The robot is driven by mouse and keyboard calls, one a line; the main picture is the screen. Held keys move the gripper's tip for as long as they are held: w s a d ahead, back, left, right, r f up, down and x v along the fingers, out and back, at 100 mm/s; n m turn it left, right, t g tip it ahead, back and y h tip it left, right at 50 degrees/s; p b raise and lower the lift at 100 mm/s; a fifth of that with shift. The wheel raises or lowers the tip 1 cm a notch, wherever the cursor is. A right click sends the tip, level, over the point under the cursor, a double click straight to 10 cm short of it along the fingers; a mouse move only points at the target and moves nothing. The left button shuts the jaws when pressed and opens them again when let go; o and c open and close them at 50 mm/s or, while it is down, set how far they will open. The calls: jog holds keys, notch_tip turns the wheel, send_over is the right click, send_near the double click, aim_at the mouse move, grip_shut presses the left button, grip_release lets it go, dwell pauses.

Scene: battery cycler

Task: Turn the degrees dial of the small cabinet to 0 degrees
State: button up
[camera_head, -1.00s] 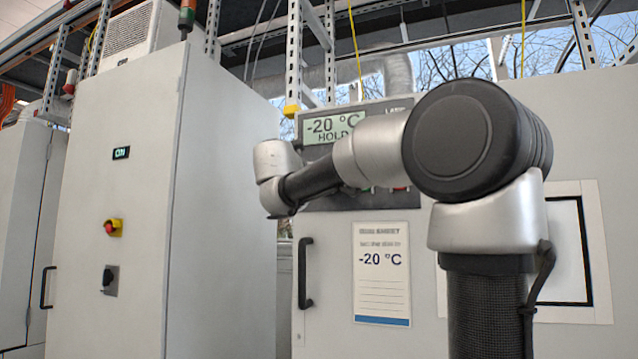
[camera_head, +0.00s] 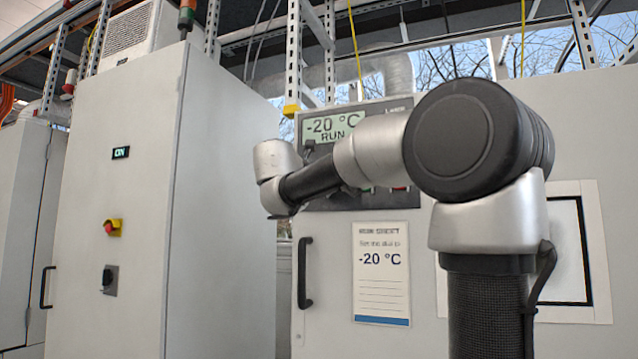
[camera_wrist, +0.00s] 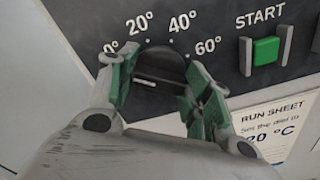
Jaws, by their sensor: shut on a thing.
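The dark round degrees dial (camera_wrist: 162,66) is on the black panel in the wrist view, under an arc of marks 0°, 20°, 40° and 60°. My gripper (camera_wrist: 165,92) has its green-padded fingers on either side of the dial and is shut on it. A pale line shows on the dial's lower part; I cannot tell which mark the dial points to. The 0° mark is partly covered by a finger. In the head view the small cabinet's display (camera_head: 333,128) reads -20 °C RUN. My arm hides the dial and gripper there.
A green START button (camera_wrist: 265,50) is right of the dial. A run sheet (camera_head: 381,272) below the panel reads "Set the dial to -20 °C". A door handle (camera_head: 305,273) sticks out lower left. A tall cabinet (camera_head: 222,220) stands to the left.

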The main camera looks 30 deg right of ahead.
jog(key=shift+m, duration=1.2)
jog(key=o, duration=1)
jog(key=v, duration=1.2)
jog(key=shift+m, duration=0.3)
